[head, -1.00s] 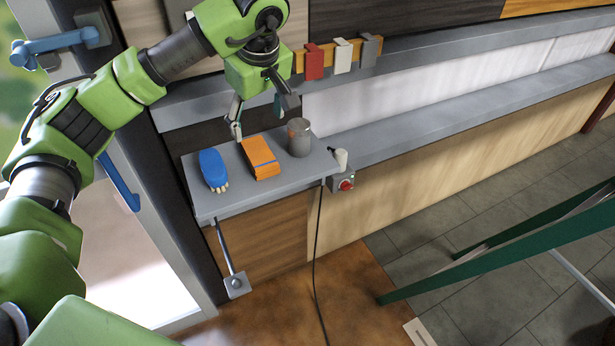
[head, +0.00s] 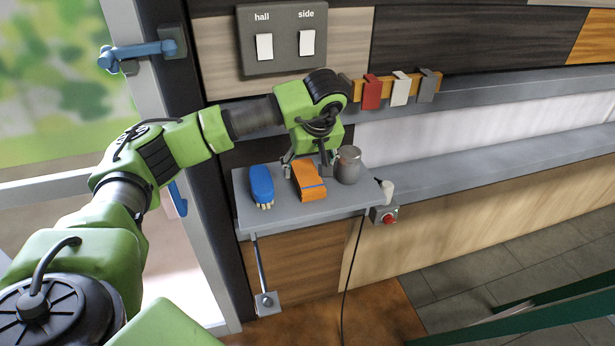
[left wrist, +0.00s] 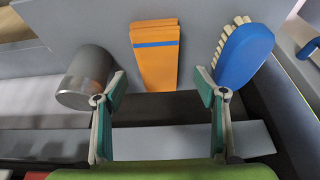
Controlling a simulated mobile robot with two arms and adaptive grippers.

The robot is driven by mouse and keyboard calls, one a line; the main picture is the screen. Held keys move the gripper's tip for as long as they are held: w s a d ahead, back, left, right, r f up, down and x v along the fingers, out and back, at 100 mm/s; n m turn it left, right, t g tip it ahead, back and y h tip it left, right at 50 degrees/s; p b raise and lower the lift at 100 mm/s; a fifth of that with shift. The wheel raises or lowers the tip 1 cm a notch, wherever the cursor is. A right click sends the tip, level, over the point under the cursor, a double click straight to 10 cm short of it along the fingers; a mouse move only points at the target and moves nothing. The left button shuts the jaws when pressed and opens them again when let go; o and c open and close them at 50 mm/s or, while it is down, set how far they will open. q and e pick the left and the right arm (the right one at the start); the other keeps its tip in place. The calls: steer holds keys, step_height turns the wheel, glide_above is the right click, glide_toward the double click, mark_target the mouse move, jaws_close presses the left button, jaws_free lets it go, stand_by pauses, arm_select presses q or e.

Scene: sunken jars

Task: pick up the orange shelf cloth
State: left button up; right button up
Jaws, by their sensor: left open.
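The orange shelf cloth (head: 309,184), folded with a blue stripe, lies on a small grey shelf (head: 300,211). It also shows in the left wrist view (left wrist: 156,65), upper middle, ahead of the fingertips. My left gripper (head: 307,171) is over the back end of the cloth in the head view, one finger toward each side of it. In the left wrist view my left gripper (left wrist: 160,87) is open and empty, its fingers spread wider than the cloth. I cannot tell the exact height above it. My right gripper is not in view.
A blue brush (head: 262,184) lies left of the cloth and a grey metal jar (head: 348,165) stands close on its right. A white cup-like object (head: 387,191) and a box with a red button (head: 385,214) are at the shelf's right end.

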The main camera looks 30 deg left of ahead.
mark_target(308, 174)
arm_select(q)
steer(key=p+x, duration=0.1)
steer(key=x, duration=0.3)
steer(key=shift+w+f, duration=0.15)
steer(key=shift+w, duration=0.05)
steer(key=c, duration=1.3)
steer(key=shift+c, duration=0.2)
steer(key=shift+r+b, duration=0.4)
steer(key=shift+r, duration=0.2)
steer(key=b+v, duration=0.1)
steer(key=v, duration=0.3)
steer(key=s+b+v, duration=0.1)
steer(key=v, duration=0.3)
steer(key=shift+s+d+f, duration=0.15)
steer(key=shift+f, duration=0.05)
steer(key=s+d+r, duration=0.5)
steer(key=s, duration=0.3)
steer(key=shift+d+b, duration=0.25)
steer(key=shift+b, duration=0.2)
